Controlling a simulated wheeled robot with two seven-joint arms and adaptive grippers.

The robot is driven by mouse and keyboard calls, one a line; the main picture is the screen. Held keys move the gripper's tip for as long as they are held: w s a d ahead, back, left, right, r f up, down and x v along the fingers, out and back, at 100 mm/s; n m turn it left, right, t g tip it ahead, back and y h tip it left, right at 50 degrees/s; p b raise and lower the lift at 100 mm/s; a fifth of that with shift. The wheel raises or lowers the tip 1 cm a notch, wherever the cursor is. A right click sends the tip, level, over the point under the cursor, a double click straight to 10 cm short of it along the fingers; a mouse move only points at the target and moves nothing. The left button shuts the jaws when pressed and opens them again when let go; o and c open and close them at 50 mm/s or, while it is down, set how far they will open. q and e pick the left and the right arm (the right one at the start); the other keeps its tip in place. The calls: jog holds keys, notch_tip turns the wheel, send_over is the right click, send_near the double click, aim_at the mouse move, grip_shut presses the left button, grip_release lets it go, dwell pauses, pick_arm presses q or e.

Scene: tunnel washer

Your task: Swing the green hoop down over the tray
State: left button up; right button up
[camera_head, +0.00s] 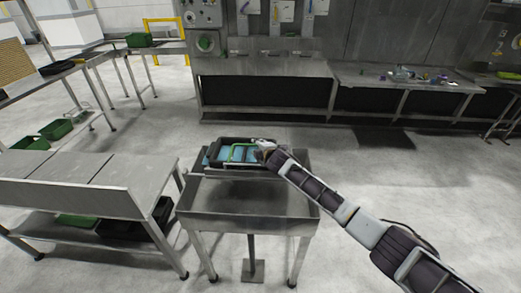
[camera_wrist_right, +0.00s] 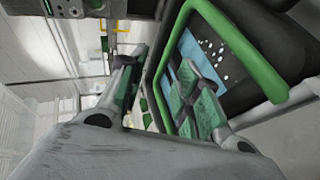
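The black tray (camera_head: 214,160) with a blue inside sits at the far end of the steel stand. The green hoop (camera_head: 232,151) shows as a thin frame at the tray; its exact tilt cannot be told. My right gripper (camera_head: 262,146) is at the tray's right side, close to the hoop. In the right wrist view, its two fingers (camera_wrist_right: 162,92) with green pads are spread apart. The hoop (camera_wrist_right: 240,55) is a thick green bar beside and beyond them. The black tray body (camera_wrist_right: 250,28) and its white-dotted blue inside show behind. My left gripper is not in view.
The steel stand's basin (camera_head: 245,197) is empty in front of the tray. A steel table (camera_head: 65,180) stands at the left, with bins below. Long steel benches (camera_head: 262,68) line the back wall. Open floor lies to the right.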

jog(key=shift+v, duration=1.4)
